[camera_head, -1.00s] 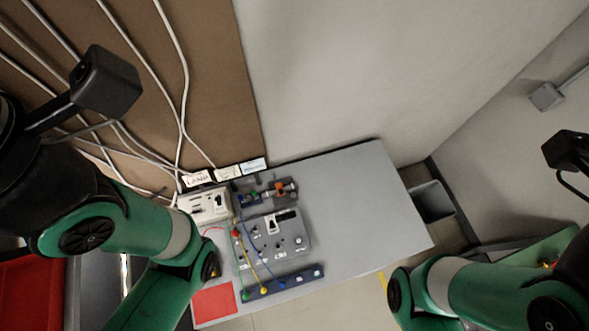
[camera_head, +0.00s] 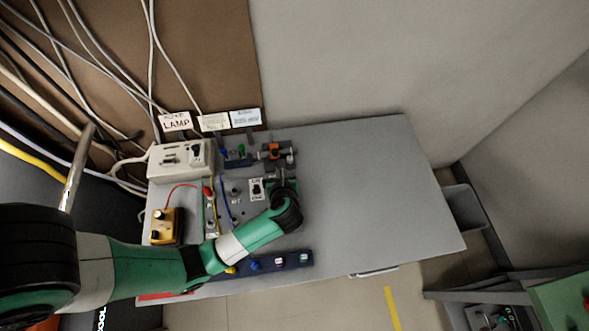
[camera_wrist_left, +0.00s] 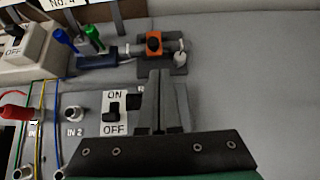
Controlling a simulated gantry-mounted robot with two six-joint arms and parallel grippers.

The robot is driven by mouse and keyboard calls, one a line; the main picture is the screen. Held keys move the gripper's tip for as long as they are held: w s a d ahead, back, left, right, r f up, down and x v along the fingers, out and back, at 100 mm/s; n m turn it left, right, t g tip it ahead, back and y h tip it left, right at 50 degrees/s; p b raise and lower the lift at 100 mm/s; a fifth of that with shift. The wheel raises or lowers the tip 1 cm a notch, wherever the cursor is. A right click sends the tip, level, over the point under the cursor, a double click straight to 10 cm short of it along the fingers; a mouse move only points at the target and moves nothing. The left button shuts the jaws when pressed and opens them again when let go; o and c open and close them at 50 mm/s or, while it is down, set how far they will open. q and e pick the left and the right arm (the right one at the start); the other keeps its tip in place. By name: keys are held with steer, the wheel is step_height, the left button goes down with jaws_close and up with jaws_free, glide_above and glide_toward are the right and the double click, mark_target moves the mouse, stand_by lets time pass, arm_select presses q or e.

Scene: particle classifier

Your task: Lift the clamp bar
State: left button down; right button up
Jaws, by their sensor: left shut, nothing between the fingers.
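A small fixture with an orange block (camera_head: 274,153) on a dark grey base stands toward the back of the grey table. I cannot tell which part is the clamp bar. My left gripper (camera_wrist_left: 162,78) is shut and empty, its fingertips just in front of the fixture's base in the picture. In the head view the wrist covers most of this gripper. My right gripper is not in view.
An ON/OFF switch panel (camera_wrist_left: 114,113) lies left of the fingers, with several coloured cables beside it. A white power box (camera_head: 180,160) and a yellow box (camera_head: 166,226) stand at the left. A blue strip (camera_head: 268,263) lies in front. The table's right half is clear.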

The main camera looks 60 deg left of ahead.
mark_target(275, 160)
arm_select(q)
steer(key=f, duration=0.1)
steer(key=s+f, duration=0.1)
steer(key=f, duration=0.1)
steer(key=shift+s+a+f+b, duration=0.1)
steer(key=shift+a+f+b, duration=0.1)
steer(key=shift+b, duration=0.2)
steer(key=shift+a, duration=0.1)
steer(key=shift+r, duration=0.15)
steer(key=b+x, duration=0.3)
steer(key=x, duration=0.7)
steer(key=shift+b, duration=0.4)
steer(key=shift+r, duration=0.1)
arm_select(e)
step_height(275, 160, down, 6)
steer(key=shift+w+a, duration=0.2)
